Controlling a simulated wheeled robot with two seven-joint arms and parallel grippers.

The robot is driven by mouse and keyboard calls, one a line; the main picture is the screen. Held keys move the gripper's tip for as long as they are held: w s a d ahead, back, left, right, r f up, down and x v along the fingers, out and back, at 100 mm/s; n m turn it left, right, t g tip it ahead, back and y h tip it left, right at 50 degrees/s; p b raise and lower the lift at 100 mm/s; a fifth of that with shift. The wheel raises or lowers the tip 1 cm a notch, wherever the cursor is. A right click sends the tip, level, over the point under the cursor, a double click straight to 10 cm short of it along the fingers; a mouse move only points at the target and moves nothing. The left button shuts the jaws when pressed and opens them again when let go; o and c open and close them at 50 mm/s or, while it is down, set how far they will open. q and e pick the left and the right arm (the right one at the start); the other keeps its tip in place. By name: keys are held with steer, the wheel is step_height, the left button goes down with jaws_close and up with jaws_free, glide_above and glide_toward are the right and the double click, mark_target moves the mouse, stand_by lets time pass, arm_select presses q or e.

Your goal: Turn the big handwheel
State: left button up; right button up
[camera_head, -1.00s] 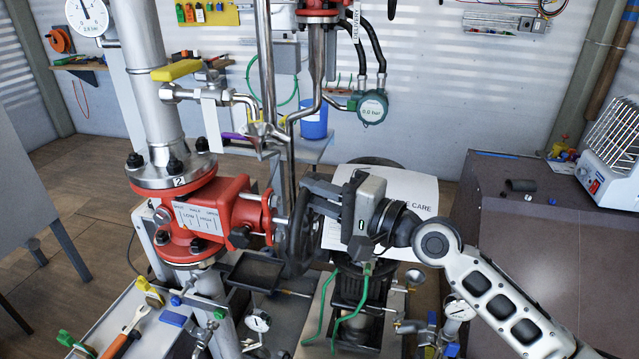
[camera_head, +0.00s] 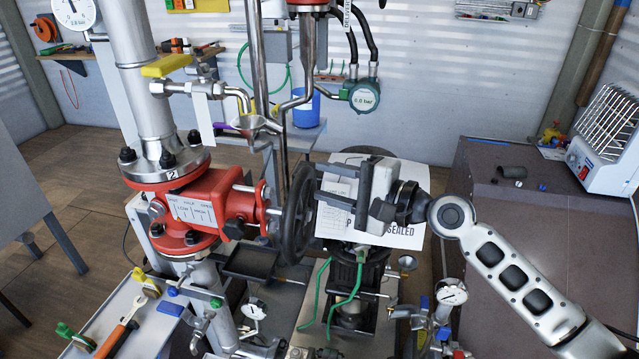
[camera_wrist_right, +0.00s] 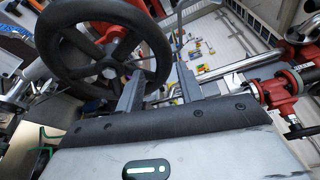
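The big handwheel (camera_head: 298,214) is black and stands upright, seen nearly edge-on, on a stem at the right of the red valve body (camera_head: 196,204). In the right wrist view the handwheel (camera_wrist_right: 62,78) shows its round rim and spokes at upper left. My right gripper (camera_head: 327,183) is just right of the wheel, pointing at it. In the wrist view its two fingers (camera_wrist_right: 158,74) stand apart with nothing gripped between them. The left finger overlaps the wheel's rim in the picture; contact cannot be told. My left gripper is not in view.
A pump with green hoses (camera_head: 348,290) stands below the gripper. A steel pipe (camera_head: 258,80) rises behind the wheel. A dark cabinet (camera_head: 540,230) with a white heater (camera_head: 605,140) is at right. A tool tray (camera_head: 110,318) lies at lower left.

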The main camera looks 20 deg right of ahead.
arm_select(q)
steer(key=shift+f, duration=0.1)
arm_select(e)
steer(key=shift+s+d, duration=0.1)
